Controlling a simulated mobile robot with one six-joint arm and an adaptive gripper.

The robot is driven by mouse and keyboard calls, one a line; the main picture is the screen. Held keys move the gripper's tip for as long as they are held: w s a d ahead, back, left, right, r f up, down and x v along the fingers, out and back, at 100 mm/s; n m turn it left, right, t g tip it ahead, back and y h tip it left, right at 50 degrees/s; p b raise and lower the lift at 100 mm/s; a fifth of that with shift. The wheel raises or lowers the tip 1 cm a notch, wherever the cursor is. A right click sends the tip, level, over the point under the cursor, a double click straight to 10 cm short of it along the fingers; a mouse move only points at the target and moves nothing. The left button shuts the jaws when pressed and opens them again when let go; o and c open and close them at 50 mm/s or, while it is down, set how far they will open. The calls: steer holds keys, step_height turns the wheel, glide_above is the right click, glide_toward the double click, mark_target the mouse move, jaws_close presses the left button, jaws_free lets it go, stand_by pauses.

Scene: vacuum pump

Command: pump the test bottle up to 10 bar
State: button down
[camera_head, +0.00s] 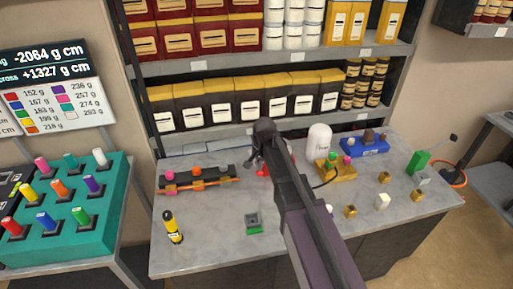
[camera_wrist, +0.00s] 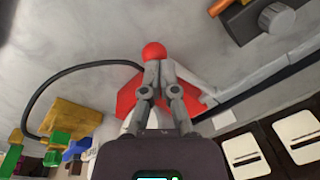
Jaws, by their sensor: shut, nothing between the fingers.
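A red pump (camera_head: 262,170) stands on the grey bench, mostly hidden behind my arm in the head view. In the wrist view its red knob (camera_wrist: 154,50) shows just past my fingertips, and its red body (camera_wrist: 127,98) lies behind my fingers. My gripper (camera_wrist: 152,68) is shut and empty, very close to the knob; I cannot tell whether it touches. It also shows in the head view (camera_head: 254,163). A white domed bottle (camera_head: 319,140), likely the test bottle, stands upright right of my arm. A black hose (camera_wrist: 60,88) curves from the pump area towards a yellow block. No pressure reading is legible.
A yellow block (camera_head: 337,171) with coloured knobs and a blue block (camera_head: 364,147) are right of my arm. A dark rail (camera_head: 197,180) and a yellow-black cylinder (camera_head: 173,227) are left. Small brass parts lie at right. Loaded shelves (camera_head: 260,68) rise behind.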

steer(key=shift+r, duration=0.1)
steer(key=w+a+r+p, duration=0.1)
steer(key=w+r+p, duration=0.5)
steer(key=r+p, duration=0.1)
steer(key=shift+w+a+r+p, duration=0.2)
steer(key=shift+a+r+p, duration=0.2)
steer(key=shift+p, duration=0.1)
stand_by(1.4)
stand_by(0.4)
steer(key=shift+w+a+r+p, duration=0.25)
steer(key=shift+w+r+p, duration=0.55)
steer(key=shift+r+p, duration=0.15)
steer(key=shift+w+a+r+p, duration=0.2)
steer(key=shift+w+r+p, duration=0.55)
steer(key=shift+r+p, duration=0.2)
steer(key=s+d+f+n+b, duration=0.2)
steer(key=s+d+f+b, duration=0.1)
steer(key=s+d, duration=0.8)
steer(key=s+d+f+n+h+b, duration=0.1)
steer(key=s+d+f+n+b, duration=0.2)
steer(key=s+d, duration=0.9)
steer(key=s, duration=0.4)
steer(key=shift+d+f+g+b, duration=0.2)
steer(key=shift+f+g+b, duration=0.15)
steer(key=shift+f+g, duration=0.05)
steer(key=shift+w, duration=0.1)
